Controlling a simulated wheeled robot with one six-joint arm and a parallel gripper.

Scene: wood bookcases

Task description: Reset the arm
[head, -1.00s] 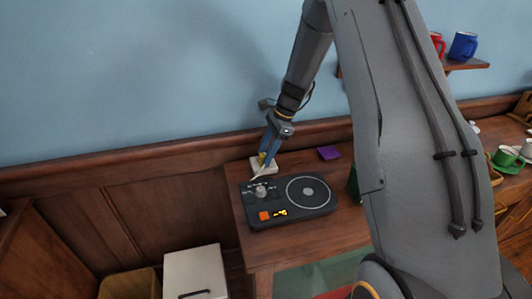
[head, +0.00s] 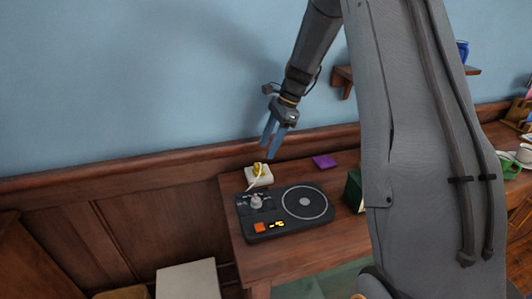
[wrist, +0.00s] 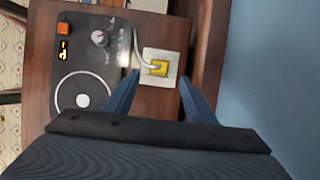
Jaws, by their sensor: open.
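My gripper (head: 272,141) is open and empty, its blue fingers apart in the air above the back of the wood table (head: 285,262). Its fingers also show in the wrist view (wrist: 160,95), with the white socket block and yellow plug below and between them. The yellow plug (head: 257,169) sits on the white block (head: 262,180), with a pale cord running to the black device (head: 284,213). That device has a round dial plate, a knob and an orange button.
A wall shelf (head: 346,77) is partly behind my arm. A white box (head: 188,281) stands left of the table.

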